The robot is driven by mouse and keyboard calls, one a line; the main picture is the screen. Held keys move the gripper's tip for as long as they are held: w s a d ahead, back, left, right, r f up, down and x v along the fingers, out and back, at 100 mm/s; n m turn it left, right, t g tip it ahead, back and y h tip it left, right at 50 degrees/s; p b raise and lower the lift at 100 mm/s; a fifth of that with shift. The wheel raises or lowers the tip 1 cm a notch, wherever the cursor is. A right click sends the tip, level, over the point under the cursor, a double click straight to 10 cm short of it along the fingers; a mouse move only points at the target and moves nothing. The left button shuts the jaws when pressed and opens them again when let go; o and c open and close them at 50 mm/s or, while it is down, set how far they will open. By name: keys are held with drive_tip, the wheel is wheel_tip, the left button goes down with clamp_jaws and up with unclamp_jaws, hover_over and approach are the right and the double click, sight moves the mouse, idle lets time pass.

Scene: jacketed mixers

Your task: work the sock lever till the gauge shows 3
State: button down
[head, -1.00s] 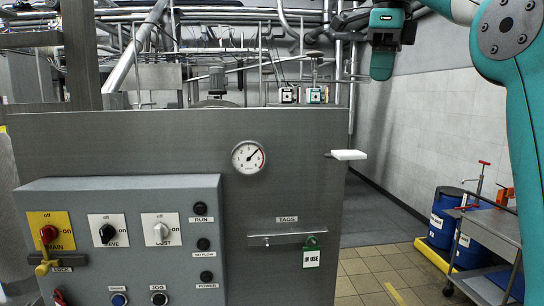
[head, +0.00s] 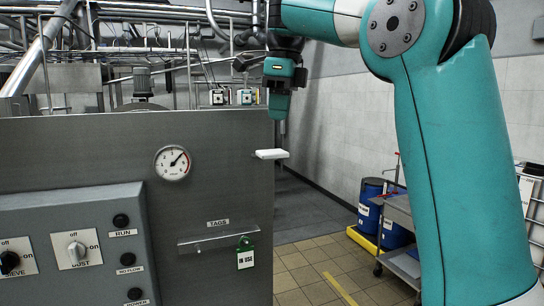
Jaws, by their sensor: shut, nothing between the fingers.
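A white flat-ended lever (head: 271,154) sticks out at the right edge of the grey metal panel; it carries no label I can read, and I take it for the sock lever. The round gauge (head: 172,163) is on the panel to its left. Its needle points up and right, short of a red band on the right side; the numerals are too small to read surely. My gripper (head: 280,108) points down, shut and empty, above the lever in the picture and apart from it. Its depth relative to the lever is hard to tell.
A grey control box (head: 72,250) with knobs juts out at the lower left. Blue drums (head: 370,203) and a metal cart (head: 400,212) stand at right. The tiled floor (head: 305,265) right of the panel is clear.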

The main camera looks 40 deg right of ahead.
sight(279, 152)
drive_tip(key=shift+w+a+f+b, duration=0.1)
drive_tip(key=shift+w+f+b, duration=0.05)
drive_tip(key=shift+f+b, duration=1.3)
drive_tip(key=shift+w+a+f+b, duration=0.1)
drive_tip(key=shift+f+b, duration=1.25)
drive_tip(key=shift+f, duration=0.2)
wheel_tip(279, 152, down, 4)
drive_tip(key=b, duration=0.4)
drive_tip(key=shift+f, duration=0.25)
drive_tip(key=shift+r, duration=0.1)
drive_tip(key=shift+s+d+r+p, duration=0.1)
drive_tip(key=shift+s+d+p, duration=0.1)
drive_tip(key=shift+p, duration=0.1)
drive_tip(key=shift+s+d+r, duration=0.2)
drive_tip(key=shift+s+d, duration=0.2)
drive_tip(key=shift+s, duration=0.1)
drive_tip(key=shift+s+d+r, duration=0.15)
drive_tip(key=shift+s+d, duration=0.2)
drive_tip(key=shift+s, duration=0.15)
drive_tip(key=shift+r, duration=0.1)
